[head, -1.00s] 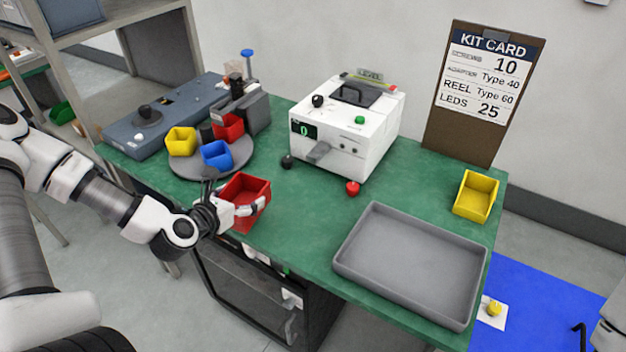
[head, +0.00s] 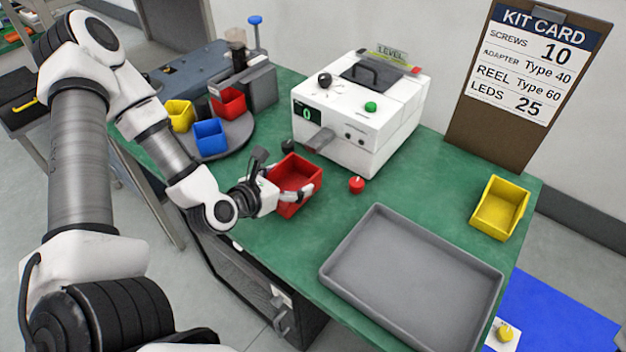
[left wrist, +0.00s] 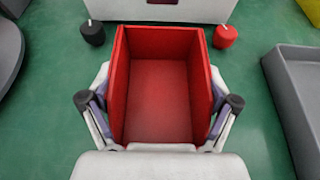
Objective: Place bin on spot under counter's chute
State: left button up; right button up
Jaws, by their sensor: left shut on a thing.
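A red bin (head: 289,197) is held by my left gripper (head: 283,193), in front of the white counter machine (head: 362,115). In the left wrist view the empty red bin (left wrist: 160,95) sits between the two fingers (left wrist: 158,105), one on each side wall. The counter's chute (head: 319,141) sticks out from its front left, just beyond the bin. Whether the bin touches the table or hangs just above it, I cannot tell. The spot under the chute is not clearly visible. My right gripper is not in view.
A round grey turntable (head: 237,140) holds yellow, blue and another red bin. A black knob (head: 288,146) and a red knob (head: 356,185) stand near the counter. A grey tray (head: 340,275) lies at the front right; a yellow bin (head: 500,208) stands at the right edge.

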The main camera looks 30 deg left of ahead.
aim_at(306, 167)
pick_arm(q)
jog(key=b+x, duration=0.3)
jog(key=shift+w+r, duration=0.15)
jog(key=shift+w+r+p, duration=0.35)
jog(key=shift+r+p, duration=0.25)
jog(key=w, duration=0.3)
jog(key=shift+w+d, duration=0.2)
jog(key=shift+w, duration=0.15)
jog(key=shift+w+f+p, duration=0.1)
jog(key=shift+f+p, duration=0.2)
jog(key=shift+f, duration=0.3)
jog(key=shift+d+f, duration=0.1)
jog(key=shift+f, duration=0.15)
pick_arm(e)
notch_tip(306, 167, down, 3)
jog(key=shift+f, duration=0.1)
